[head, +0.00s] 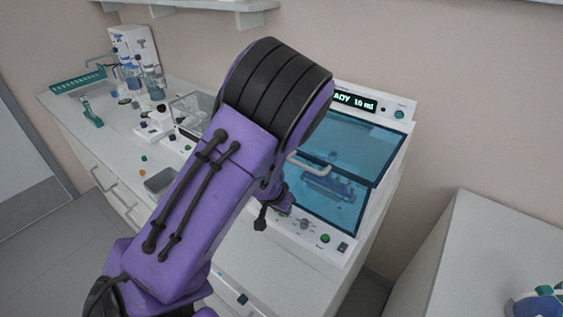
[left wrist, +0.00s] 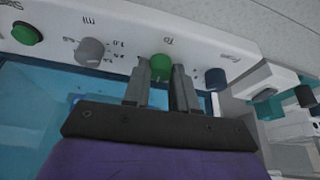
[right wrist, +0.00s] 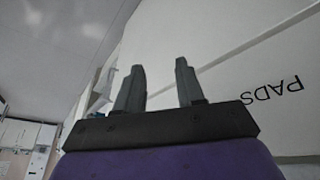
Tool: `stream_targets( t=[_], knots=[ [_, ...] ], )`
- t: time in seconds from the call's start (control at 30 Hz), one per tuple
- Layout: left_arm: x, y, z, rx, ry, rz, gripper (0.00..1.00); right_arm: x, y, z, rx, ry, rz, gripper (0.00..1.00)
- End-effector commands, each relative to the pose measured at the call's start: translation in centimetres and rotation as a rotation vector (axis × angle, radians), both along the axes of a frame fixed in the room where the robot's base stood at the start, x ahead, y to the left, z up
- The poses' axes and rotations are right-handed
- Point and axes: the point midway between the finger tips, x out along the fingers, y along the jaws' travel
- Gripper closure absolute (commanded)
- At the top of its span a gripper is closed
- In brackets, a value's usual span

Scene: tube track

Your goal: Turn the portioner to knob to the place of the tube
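The portioner (head: 330,222) is the white machine with blue transparent covers and a lit display reading "ADY 10 ml". In the left wrist view its front panel is seen upside down, with a green button (left wrist: 27,33), a grey ml knob (left wrist: 90,51), a green knob (left wrist: 160,67) and a dark blue knob (left wrist: 215,79). My left gripper (left wrist: 161,72) is at the panel with its fingers on either side of the green knob, with no clear gap. My purple left arm hides that part in the head view. My right gripper (right wrist: 160,68) is open and empty.
A green rack (head: 78,82), bottles (head: 132,80) and small loose items stand on the left bench. A grey tray (head: 158,182) lies near its front edge. A white cabinet (head: 480,255) stands at the right. A white surface marked PADS (right wrist: 260,75) is close to my right gripper.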

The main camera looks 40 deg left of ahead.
Motion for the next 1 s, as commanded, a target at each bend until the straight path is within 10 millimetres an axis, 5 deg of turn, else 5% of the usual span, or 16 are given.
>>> stream_targets(
  t=[0.47,1.0],
  knots=[
    [0.1,0.1,0.4,-0.001,-0.002,-0.128,1.00,0.0,0.0,1.8,0.000,0.000,0.000,0.62],
    [0.2,0.4,0.0,0.001,-0.003,-0.623,1.00,0.0,0.0,3.7,0.000,0.000,0.000,0.62]
  ],
)
